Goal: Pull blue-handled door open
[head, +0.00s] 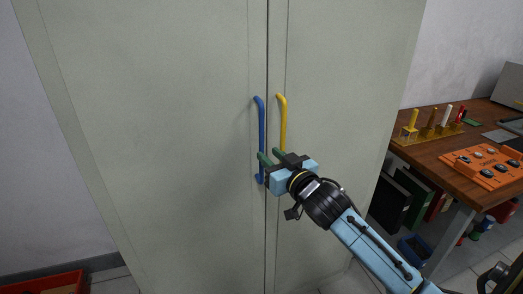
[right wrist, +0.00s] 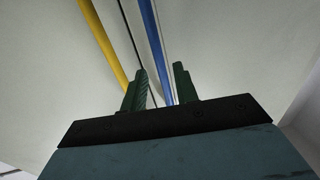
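A tall grey-green cabinet (head: 180,130) has two doors, and both look shut along the centre seam. The blue handle (head: 261,122) is a vertical bar on the left door beside the seam. My right gripper (head: 269,156) is at the lower part of this handle with its green fingers apart. In the right wrist view the blue handle (right wrist: 157,40) runs down into the space between the two fingertips (right wrist: 160,69). A gap shows between handle and right finger; I cannot tell whether the left finger touches it. My left gripper is not in view.
A yellow handle (head: 283,120) is on the right door, close to my right gripper. A wooden workbench (head: 430,150) with an orange box (head: 485,166) stands at the right. A red bin (head: 55,284) is on the floor at lower left.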

